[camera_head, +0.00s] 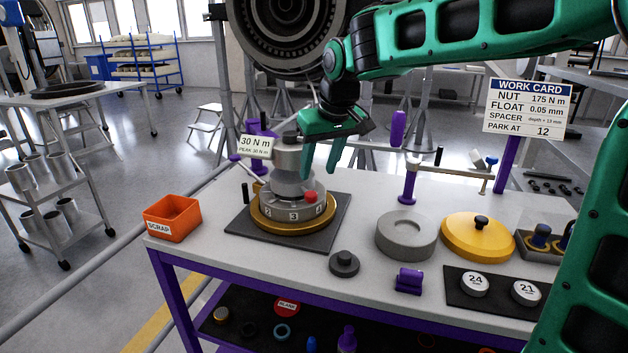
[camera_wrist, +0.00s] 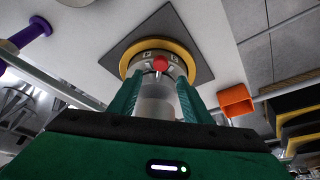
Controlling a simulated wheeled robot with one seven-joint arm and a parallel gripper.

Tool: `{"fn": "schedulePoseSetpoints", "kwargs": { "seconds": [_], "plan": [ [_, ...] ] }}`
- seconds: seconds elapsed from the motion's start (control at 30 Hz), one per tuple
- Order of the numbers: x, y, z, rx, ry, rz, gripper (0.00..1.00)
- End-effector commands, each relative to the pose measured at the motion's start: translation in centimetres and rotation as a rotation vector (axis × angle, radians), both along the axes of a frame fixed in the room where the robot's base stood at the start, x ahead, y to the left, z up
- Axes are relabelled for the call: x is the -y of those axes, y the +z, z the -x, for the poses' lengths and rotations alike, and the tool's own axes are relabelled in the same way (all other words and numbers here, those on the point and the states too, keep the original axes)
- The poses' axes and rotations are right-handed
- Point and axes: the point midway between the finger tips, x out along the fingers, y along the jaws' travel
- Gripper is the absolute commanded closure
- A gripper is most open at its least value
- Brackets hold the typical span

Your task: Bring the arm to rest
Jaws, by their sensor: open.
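My green gripper (camera_head: 330,160) is in front of and just right of the upper part of a grey stepped fixture (camera_head: 291,186) in the head view. Its two fingers are apart and point down. In the wrist view the fingers (camera_wrist: 160,98) stand either side of the grey cylinder of the fixture, with nothing seen clamped; whether they touch it I cannot tell. The fixture has a numbered ring, a red knob (camera_head: 311,197) and a gold base ring (camera_head: 270,222) on a dark square mat (camera_head: 240,226). My green arm reaches in from the upper right.
An orange scrap bin (camera_head: 172,218) stands at the table's left. A purple-based stand (camera_head: 407,190) rises behind. A work card (camera_head: 526,108) reads "PARK AT 12".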

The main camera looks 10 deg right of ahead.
Motion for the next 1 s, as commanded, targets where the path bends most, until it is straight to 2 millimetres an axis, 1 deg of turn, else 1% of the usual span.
{"fn": "schedulePoseSetpoints", "kwargs": {
  "seconds": [0.03,0.1,0.2,0.47,0.57,0.67,0.77,0.8,0.87,0.9,0.97,1.0],
  "plan": [
    [0.0,0.6,0.1,0.002,0.0,0.0,0.56],
    [0.1,1.0,0.3,0.001,0.0,0.0,0.56],
    [0.1,1.3,0.5,0.001,0.0,0.0,0.56],
    [0.1,1.4,0.5,0.0,0.0,0.0,0.56],
    [0.6,1.2,0.7,-0.004,-0.009,0.002,0.56],
    [2.9,0.7,1.9,-0.021,-0.052,0.005,0.56],
    [6.9,-0.5,4.6,-0.058,-0.134,0.012,0.56],
    [8.8,-1.1,6.0,-0.077,-0.176,0.013,0.56],
    [11.8,-2.2,8.6,-0.109,-0.244,0.015,0.56],
    [13.5,-3.0,10.4,-0.132,-0.288,0.014,0.56],
    [15.9,-4.1,13.3,-0.164,-0.355,0.011,0.56],
    [17.4,-4.9,15.4,-0.187,-0.4,0.008,0.56]
  ]
}}
